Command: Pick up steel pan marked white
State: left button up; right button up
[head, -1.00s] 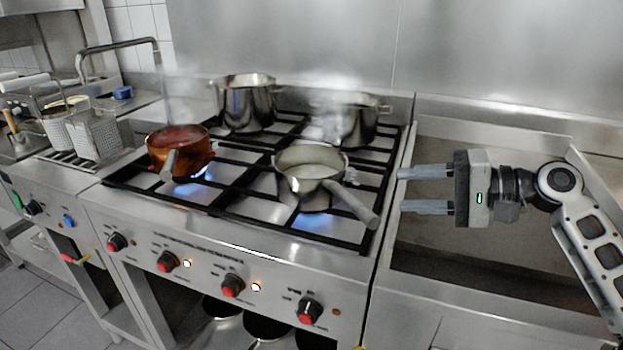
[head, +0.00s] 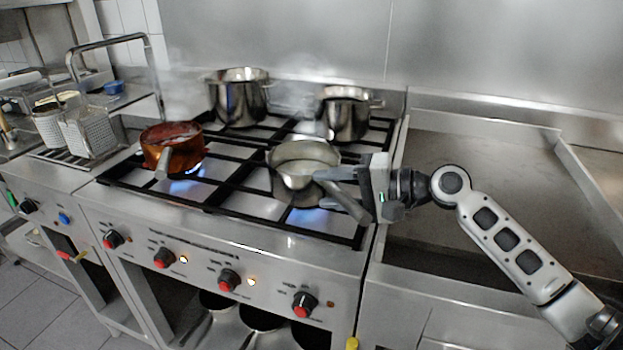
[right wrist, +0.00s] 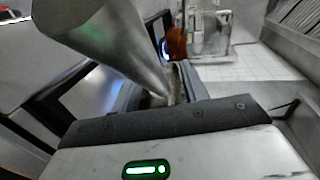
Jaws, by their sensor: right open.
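The steel pan (head: 290,172) sits on the front right burner in the head view, with pale contents inside and its long handle (head: 347,203) pointing front right. I cannot make out a separate white mark on it. My right gripper (head: 325,184) is open at this handle, its fingers reaching left toward the pan body. I cannot tell if the fingers touch the handle. My left gripper is not in view.
A copper pan (head: 172,148) with red contents stands on the front left burner. Two steaming steel pots, the left pot (head: 239,98) and the right pot (head: 345,113), stand behind. Blue flames burn under the front pans. A flat steel counter (head: 470,150) lies right of the stove.

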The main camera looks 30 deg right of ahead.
grip_shut()
dwell(1.4)
jog(key=shift+r, duration=0.2)
